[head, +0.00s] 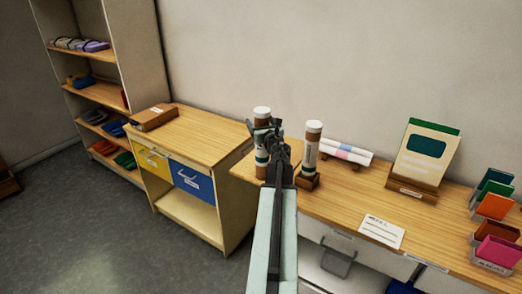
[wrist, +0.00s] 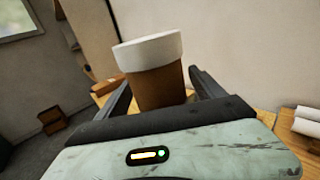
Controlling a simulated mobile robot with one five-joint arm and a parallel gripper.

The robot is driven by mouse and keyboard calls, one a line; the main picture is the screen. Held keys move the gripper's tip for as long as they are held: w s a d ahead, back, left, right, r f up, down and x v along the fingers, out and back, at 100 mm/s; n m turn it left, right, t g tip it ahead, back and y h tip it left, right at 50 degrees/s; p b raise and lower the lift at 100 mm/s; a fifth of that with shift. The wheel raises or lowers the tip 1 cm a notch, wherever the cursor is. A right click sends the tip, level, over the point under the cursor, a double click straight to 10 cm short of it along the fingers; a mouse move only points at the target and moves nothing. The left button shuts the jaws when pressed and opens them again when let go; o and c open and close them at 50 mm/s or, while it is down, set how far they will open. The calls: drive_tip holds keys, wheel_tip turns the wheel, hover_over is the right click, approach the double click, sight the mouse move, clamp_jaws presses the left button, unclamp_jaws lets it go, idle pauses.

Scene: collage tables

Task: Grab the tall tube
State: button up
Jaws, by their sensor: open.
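Two upright tubes with white caps and brown bands stand at the left end of the right-hand table. The left tube (head: 262,112) is partly hidden behind my gripper (head: 266,130). The right tube (head: 312,145) stands in a dark wooden base just to the right, apart from my gripper. In the wrist view, a brown tube with a white cap (wrist: 155,85) rises between the two dark fingers of my gripper (wrist: 162,92). The gripper is open, with a finger on each side of the tube. Its lower part is hidden by the gripper body.
Rolled papers (head: 345,151), a card in a wooden stand (head: 425,155), a white label card (head: 382,231) and coloured holders (head: 495,205) are on the table. A cabinet (head: 200,140) with yellow and blue drawers stands left, near a shelf unit (head: 130,50).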

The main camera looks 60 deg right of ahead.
drive_tip(key=shift+w+d, duration=0.3)
drive_tip(key=shift+d, duration=0.05)
drive_tip(key=shift+s+a, duration=0.1)
drive_tip(key=shift+c, duration=0.3)
clamp_jaws()
drive_tip(key=shift+r, duration=0.15)
